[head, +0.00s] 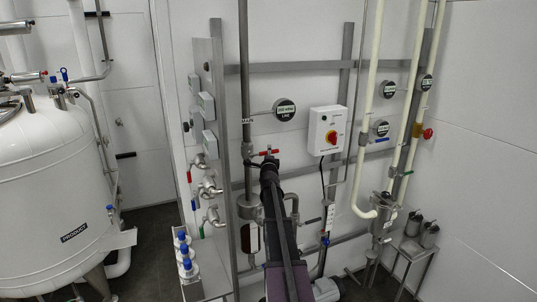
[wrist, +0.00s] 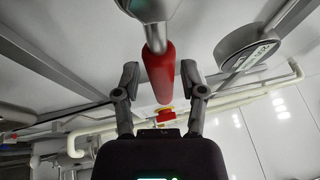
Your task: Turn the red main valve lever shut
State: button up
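The red main valve lever (head: 257,153) sticks out to the right from the vertical grey pipe (head: 247,95), below a small label that seems to read MAIN. In the wrist view the lever's red sleeve (wrist: 158,72) runs from a metal stem down between my fingers. My gripper (wrist: 160,76) is open, one finger on each side of the sleeve, with a visible gap on both sides. In the head view my gripper (head: 269,160) is at the lever and covers part of it.
A white switch box (head: 328,131) with a red and yellow knob is on the wall to the right. A round gauge (head: 285,109) sits above the lever. Cream pipes (head: 370,100) stand further right. A white tank (head: 55,180) is at left.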

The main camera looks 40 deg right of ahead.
jog(key=shift+s+d, duration=0.1)
jog(key=shift+d, duration=0.05)
jog(key=shift+s, duration=0.15)
dwell(0.4)
